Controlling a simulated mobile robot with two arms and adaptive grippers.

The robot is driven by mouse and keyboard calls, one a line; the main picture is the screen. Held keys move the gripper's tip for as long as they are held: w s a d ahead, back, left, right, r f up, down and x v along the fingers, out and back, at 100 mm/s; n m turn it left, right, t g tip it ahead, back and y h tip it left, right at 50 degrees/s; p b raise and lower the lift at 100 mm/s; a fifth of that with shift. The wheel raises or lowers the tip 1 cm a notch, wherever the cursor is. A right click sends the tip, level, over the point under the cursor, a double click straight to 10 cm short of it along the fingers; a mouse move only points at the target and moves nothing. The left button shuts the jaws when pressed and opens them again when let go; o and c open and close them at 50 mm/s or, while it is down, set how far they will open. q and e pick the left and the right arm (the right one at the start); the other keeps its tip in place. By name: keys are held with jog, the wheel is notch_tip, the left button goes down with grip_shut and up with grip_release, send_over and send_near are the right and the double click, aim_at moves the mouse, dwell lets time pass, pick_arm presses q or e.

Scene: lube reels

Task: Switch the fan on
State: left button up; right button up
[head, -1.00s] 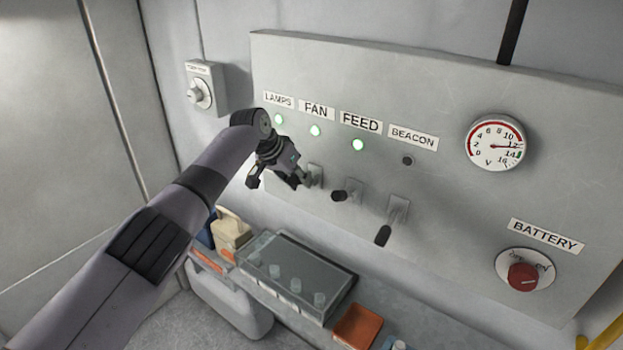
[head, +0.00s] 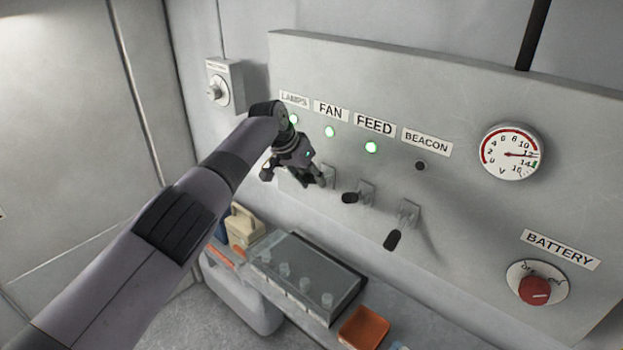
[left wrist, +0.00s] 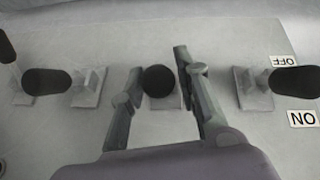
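The FAN label (head: 331,111) is on the grey panel, with a lit green lamp (head: 329,132) under it. The fan switch's base (head: 328,175) shows just right of my left gripper (head: 296,179), which hides its lever in the head view. In the left wrist view, the dark round end of the fan lever (left wrist: 160,81) stands between the two fingers of my left gripper (left wrist: 160,92). My right gripper is not in view.
The feed lever (head: 350,198) and the beacon lever (head: 392,240) stand to the right; the beacon lever hangs down and its lamp (head: 420,166) is dark. Another lever (left wrist: 298,81) is beside OFF and ON labels. A clear-lidded box (head: 305,275) sits below.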

pick_arm(q)
jog(key=shift+o, duration=1.2)
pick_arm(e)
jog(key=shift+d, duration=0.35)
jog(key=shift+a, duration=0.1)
pick_arm(q)
jog(key=shift+s+a+r, duration=0.1)
jog(key=shift+a+r, duration=0.05)
jog(key=shift+r, duration=0.25)
jog(key=v, duration=1.1)
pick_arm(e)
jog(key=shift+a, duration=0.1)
